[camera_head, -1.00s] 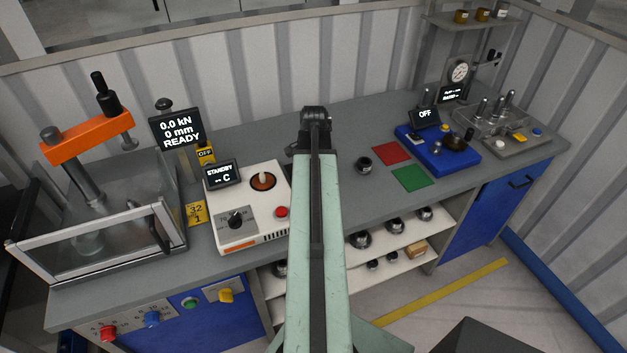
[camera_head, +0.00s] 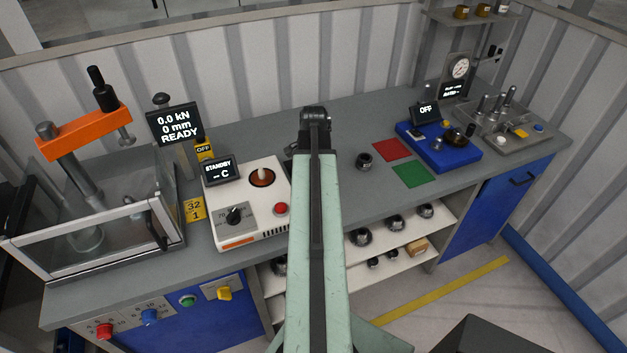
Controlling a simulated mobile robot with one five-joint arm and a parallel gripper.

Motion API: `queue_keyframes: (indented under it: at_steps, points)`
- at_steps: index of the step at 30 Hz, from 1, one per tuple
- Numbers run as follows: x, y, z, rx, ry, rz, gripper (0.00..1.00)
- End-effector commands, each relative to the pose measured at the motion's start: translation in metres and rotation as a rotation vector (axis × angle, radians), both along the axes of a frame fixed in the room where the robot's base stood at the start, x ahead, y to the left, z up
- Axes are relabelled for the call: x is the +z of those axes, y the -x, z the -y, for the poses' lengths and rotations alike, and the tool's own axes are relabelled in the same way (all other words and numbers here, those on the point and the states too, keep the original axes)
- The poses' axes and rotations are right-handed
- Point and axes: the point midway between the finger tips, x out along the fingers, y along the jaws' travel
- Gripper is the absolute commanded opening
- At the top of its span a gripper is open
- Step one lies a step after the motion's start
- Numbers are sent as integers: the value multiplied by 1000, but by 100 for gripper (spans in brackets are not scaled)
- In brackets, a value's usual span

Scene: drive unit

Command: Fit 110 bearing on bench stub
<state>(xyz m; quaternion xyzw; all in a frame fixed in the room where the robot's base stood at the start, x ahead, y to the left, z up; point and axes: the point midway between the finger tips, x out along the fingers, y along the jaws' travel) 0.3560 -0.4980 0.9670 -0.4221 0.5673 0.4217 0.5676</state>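My arm reaches forward over the bench in the head view. My gripper (camera_head: 314,120) is at its far end, above the back of the bench; its fingers are hidden or too small to tell open from shut. A small dark metal ring (camera_head: 364,161) sits on the grey bench (camera_head: 345,205) just right of my arm, apart from it. I cannot tell whether it is the 110 bearing or the stub. Several metal ring-shaped parts, one of them here (camera_head: 360,237), stand on the white shelf below the bench. Part of the bench is hidden behind my arm.
A heater box (camera_head: 240,220) reading STANDBY stands left of my arm. A press (camera_head: 85,135) with a clear guard reads READY at far left. Red (camera_head: 391,149) and green (camera_head: 412,173) mats, a blue unit (camera_head: 440,153) reading OFF and a grey fixture (camera_head: 505,135) lie right.

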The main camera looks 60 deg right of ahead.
Motion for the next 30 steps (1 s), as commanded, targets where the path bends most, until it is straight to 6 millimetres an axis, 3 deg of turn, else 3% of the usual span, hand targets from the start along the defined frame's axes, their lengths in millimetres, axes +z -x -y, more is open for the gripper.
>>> queue_keyframes:
  at_steps: [13, 14, 16, 17, 26, 30]
  points:
    - [-10, 0, 0, 1, 0, 0, 9]
    - [-10, 0, 0, 1, 0, 0, 53]
    - [-10, 0, 0, 1, 0, 0, 72]
    - [-10, 0, 0, 1, 0, 0, 75]
    - [-10, -1, -1, 1, 0, 0, 75]
    - [1, -1, -1, 1, 0, 0, 75]
